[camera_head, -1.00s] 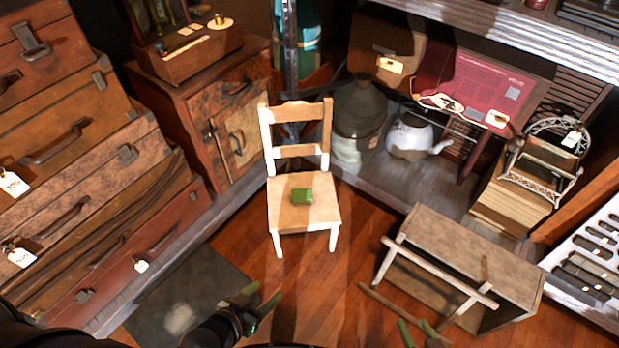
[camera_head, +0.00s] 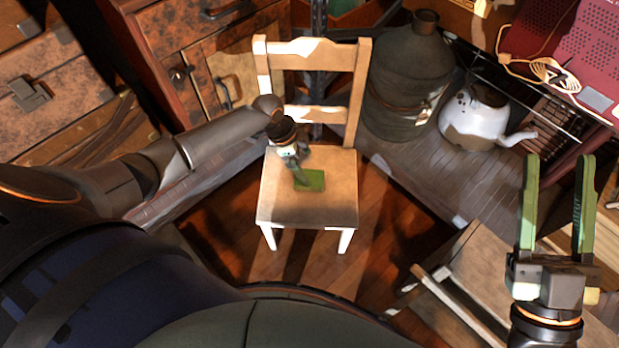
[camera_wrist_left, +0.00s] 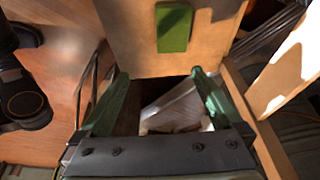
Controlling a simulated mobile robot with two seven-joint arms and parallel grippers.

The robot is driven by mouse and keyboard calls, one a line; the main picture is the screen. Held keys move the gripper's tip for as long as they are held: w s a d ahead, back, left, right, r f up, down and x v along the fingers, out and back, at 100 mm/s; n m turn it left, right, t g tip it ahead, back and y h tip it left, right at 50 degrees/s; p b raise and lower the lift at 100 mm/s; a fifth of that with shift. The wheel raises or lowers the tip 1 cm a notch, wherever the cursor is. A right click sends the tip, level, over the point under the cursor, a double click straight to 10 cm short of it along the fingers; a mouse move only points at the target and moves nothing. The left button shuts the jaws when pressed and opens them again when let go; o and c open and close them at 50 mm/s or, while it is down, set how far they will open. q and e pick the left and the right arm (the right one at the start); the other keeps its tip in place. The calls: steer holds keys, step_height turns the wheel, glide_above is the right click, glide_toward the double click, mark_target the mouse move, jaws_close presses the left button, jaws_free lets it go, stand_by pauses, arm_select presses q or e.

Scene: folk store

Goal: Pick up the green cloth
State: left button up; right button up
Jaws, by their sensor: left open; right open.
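The green cloth (camera_head: 315,181) is a small folded rectangle lying flat on the pale wooden seat of a chair (camera_head: 334,208). My left gripper (camera_head: 300,178) hangs over the seat and covers part of the cloth's left side in the head view. In the left wrist view, the cloth (camera_wrist_left: 174,28) lies beyond the open, empty fingers of my left gripper (camera_wrist_left: 160,88), near the top edge and not between them. My right gripper (camera_head: 556,170) is open and empty at the right, away from the chair.
The chair back (camera_head: 358,85) rises behind the seat, close to my left arm. A dark metal can (camera_head: 408,85) and a white kettle (camera_head: 475,122) stand behind to the right. An overturned wooden table (camera_head: 490,265) lies at the lower right.

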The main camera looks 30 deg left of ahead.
arm_select(q)
steer(key=w+a+b, duration=0.2)
steer(key=a, duration=0.1)
steer(key=b, duration=0.4)
glide_above(311, 178)
steer(key=a, duration=0.2)
steer(key=shift+m+g, duration=0.4)
steer(key=f, duration=0.7)
steer(key=shift+s+d+f, duration=0.1)
steer(key=shift+s+f, duration=0.05)
steer(key=shift+s, duration=0.15)
steer(key=b+x, duration=0.2)
steer(key=x, duration=0.1)
steer(key=b+x, duration=0.1)
steer(key=x, duration=0.1)
steer(key=shift+s+a+f, duration=0.1)
steer(key=shift+a, duration=0.2)
arm_select(e)
steer(key=s+a+f+n+y, duration=0.1)
steer(key=s+f+n+y, duration=0.1)
steer(key=f, duration=0.4)
steer(key=shift+s+a+f+n+y, duration=0.2)
steer(key=shift+s+n+y, duration=0.25)
steer(key=shift+y, duration=0.25)
arm_select(q)
steer(key=shift+c, duration=0.2)
arm_select(e)
steer(key=shift+r, duration=0.1)
